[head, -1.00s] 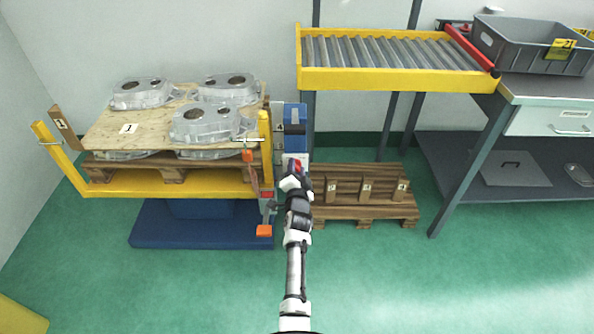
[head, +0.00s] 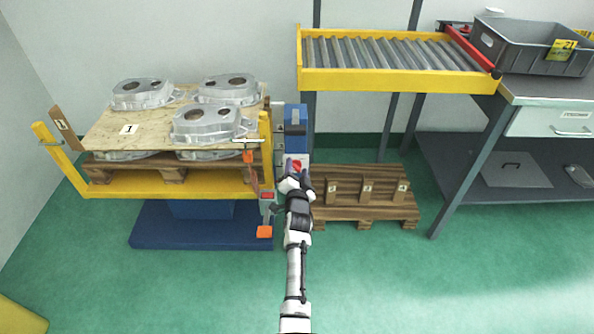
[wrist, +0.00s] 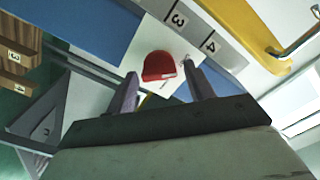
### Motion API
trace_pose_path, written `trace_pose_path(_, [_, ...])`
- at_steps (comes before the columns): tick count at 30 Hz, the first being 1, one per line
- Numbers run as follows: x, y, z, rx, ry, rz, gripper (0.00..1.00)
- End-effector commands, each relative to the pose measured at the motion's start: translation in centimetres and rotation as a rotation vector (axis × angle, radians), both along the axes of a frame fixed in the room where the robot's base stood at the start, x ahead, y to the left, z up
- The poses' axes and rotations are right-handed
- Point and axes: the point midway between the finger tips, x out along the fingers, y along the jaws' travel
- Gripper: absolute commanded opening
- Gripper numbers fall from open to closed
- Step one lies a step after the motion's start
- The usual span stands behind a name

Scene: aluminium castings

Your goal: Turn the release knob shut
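The release knob (wrist: 159,66) is red and sits on a white plate (wrist: 150,45) on the blue lift unit. In the wrist view it lies just beyond my fingertips, roughly between their lines. My gripper (wrist: 160,82) has its two fingers apart with nothing between them. In the head view my gripper (head: 296,172) is at the lift's right side, and the red knob (head: 297,164) shows just past its tip. Whether the fingers touch the knob is hard to tell.
The yellow lift frame (head: 215,186) carries a plywood sheet (head: 106,130) with several castings (head: 205,122) to the left. A low wooden pallet (head: 350,214) with numbered blocks lies to the right. A roller conveyor (head: 390,78) stands behind. The green floor in front is clear.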

Motion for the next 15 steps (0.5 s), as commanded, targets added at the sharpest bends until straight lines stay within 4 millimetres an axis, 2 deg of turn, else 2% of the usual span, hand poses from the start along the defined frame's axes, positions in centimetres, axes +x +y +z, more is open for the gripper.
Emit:
trace_pose_path(10, [-0.1,0.0,0.0,0.002,0.0,0.0,0.58])
trace_pose_path(15, [-1.7,0.1,0.1,0.003,0.001,0.001,0.58])
